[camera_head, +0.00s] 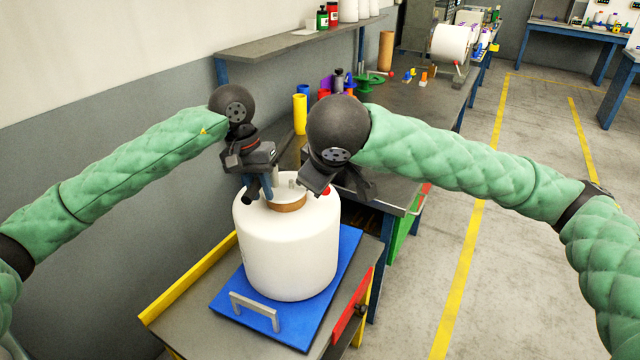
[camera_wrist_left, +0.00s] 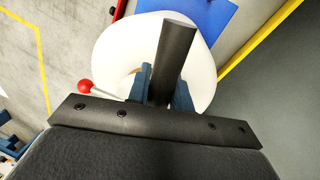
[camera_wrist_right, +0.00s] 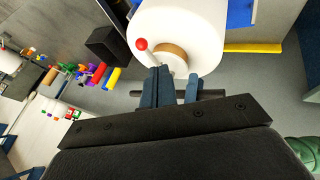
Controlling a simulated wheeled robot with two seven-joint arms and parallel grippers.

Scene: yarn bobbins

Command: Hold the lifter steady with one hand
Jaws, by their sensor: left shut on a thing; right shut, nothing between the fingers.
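The lifter shows in the left wrist view as a dark bar (camera_wrist_left: 175,55) between my left gripper's fingers; in the right wrist view a dark crossbar (camera_wrist_right: 212,93) lies behind fingers. My left gripper (camera_head: 258,188) is shut on this bar, above the white bobbin (camera_head: 287,250). A red ball knob (camera_wrist_right: 141,44) on a thin lever sits near the bobbin's brown core (camera_wrist_right: 172,55). My right gripper (camera_wrist_right: 158,85) is shut and empty, beside the left one above the bobbin's right side. Its fingertips are hidden in the head view. How the lifter sits in the core is largely hidden.
The bobbin stands upright on a blue board (camera_head: 228,300) with a grey handle (camera_head: 255,309), on a small cart (camera_head: 180,320) with yellow and red edges. A workbench (camera_head: 420,105) with coloured items stands behind. A grey wall is left; open floor lies right.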

